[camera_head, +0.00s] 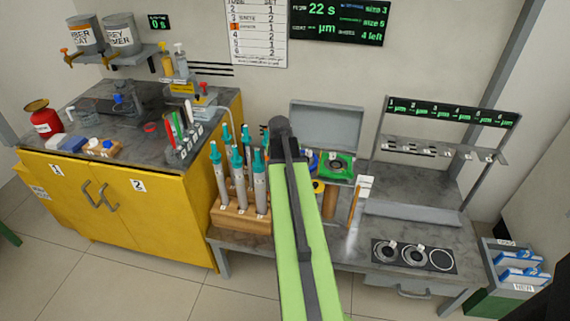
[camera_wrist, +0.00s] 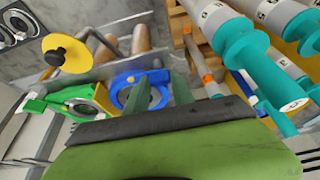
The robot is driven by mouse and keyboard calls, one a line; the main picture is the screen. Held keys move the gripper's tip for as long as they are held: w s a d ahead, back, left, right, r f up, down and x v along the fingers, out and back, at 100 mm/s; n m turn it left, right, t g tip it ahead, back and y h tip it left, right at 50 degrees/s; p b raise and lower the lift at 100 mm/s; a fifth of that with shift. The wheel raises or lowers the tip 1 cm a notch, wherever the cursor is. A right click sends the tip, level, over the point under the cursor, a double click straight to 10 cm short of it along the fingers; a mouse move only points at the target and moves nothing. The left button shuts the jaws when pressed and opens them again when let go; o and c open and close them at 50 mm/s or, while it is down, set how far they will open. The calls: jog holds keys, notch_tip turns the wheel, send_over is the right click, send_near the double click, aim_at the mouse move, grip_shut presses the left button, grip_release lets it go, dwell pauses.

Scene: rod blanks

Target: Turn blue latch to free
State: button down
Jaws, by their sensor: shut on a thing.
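The blue latch (camera_wrist: 158,76) is a lever on a blue ring-shaped fixture (camera_wrist: 122,82), in the upper middle of the wrist view. My gripper (camera_wrist: 163,83) has its two dark green fingers at this latch, one on each side, shut on it. The fingers cover part of the ring, so the latch's exact angle is hard to tell. In the head view a small part of the blue fixture (camera_head: 313,161) shows beside my green arm. My gripper is hidden there behind the arm.
A green ring fixture (camera_wrist: 72,100) and a yellow disc with a black knob (camera_wrist: 67,53) stand to the left of the blue one. Several teal-capped grey cylinders (camera_wrist: 240,52) stand close on the right. A grey open-lidded case (camera_head: 327,125) is behind. Bare bench (camera_head: 412,182) lies farther right.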

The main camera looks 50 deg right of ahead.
jog(key=shift+s+d, duration=0.15)
jog(key=shift+d, duration=0.05)
jog(key=c, duration=1.1)
grip_release()
jog(key=p+v, duration=1.6)
jog(key=v, duration=0.1)
jog(key=shift+a+r, duration=0.15)
jog(key=shift+a, duration=0.05)
